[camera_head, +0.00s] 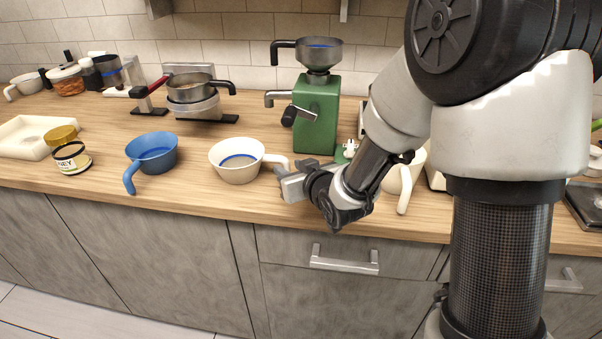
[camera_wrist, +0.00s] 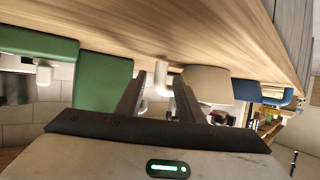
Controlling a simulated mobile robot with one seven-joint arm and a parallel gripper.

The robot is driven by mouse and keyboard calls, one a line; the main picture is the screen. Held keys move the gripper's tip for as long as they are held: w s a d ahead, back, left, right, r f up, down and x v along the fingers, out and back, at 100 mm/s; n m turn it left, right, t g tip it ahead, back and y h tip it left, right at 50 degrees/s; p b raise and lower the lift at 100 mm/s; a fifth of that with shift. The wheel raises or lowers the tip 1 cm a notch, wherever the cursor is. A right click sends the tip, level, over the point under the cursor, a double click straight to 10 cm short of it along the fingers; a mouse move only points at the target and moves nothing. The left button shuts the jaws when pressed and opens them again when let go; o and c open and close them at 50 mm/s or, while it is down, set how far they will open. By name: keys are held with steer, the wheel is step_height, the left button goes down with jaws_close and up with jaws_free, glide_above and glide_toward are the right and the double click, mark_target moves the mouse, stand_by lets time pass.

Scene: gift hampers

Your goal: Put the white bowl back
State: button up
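A white bowl (camera_head: 237,163) with a blue band inside stands upright on the wooden counter, its handle (camera_head: 275,160) pointing right. My gripper (camera_head: 288,182) is low over the counter's front part, just right of the bowl and near its handle. In the wrist view the fingers (camera_wrist: 158,92) are apart, with the pale handle (camera_wrist: 162,77) showing beyond and between them. The bowl's pale side (camera_wrist: 207,84) shows beside the right finger. I cannot tell whether the fingers touch the handle. Another white handled bowl (camera_head: 408,171) is partly hidden behind my arm.
A blue bowl (camera_head: 153,152) stands left of the white one, then a honey jar (camera_head: 70,156) and a white tray (camera_head: 24,137). A green machine (camera_head: 317,115) with a funnel stands behind my gripper. A pan stack (camera_head: 194,95) is at the back.

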steer(key=v, duration=0.6)
steer(key=shift+s+f+b, duration=0.1)
steer(key=shift+f+b, duration=0.05)
steer(key=shift+b, duration=0.15)
steer(key=shift+s+b, duration=0.15)
steer(key=shift+b, duration=0.9)
steer(key=shift+s+b, duration=0.2)
steer(key=shift+b, duration=0.4)
steer(key=s+d+r+b, duration=0.1)
steer(key=b, duration=0.1)
steer(key=shift+s+r+b, duration=0.1)
steer(key=shift+s+b, duration=0.1)
steer(key=shift+b, duration=0.2)
steer(key=d+h, duration=0.1)
steer(key=d, duration=0.1)
steer(key=s+d+r+m+h, duration=0.1)
steer(key=d, duration=0.1)
steer(key=d+r+h, duration=0.1)
steer(key=d, duration=0.1)
steer(key=shift+s+d+m+h, duration=0.25)
steer(key=shift+d+m+h, duration=0.05)
steer(key=shift+d, duration=0.1)
steer(key=s+d+m+g+h, duration=0.1)
steer(key=s+d+g, duration=0.2)
steer(key=s, duration=0.7)
steer(key=s+d+m+g+h, duration=0.1)
steer(key=s+d+m+g, duration=0.1)
steer(key=s, duration=0.8)
steer(key=shift+d+g, duration=0.8)
steer(key=shift+d, duration=0.25)
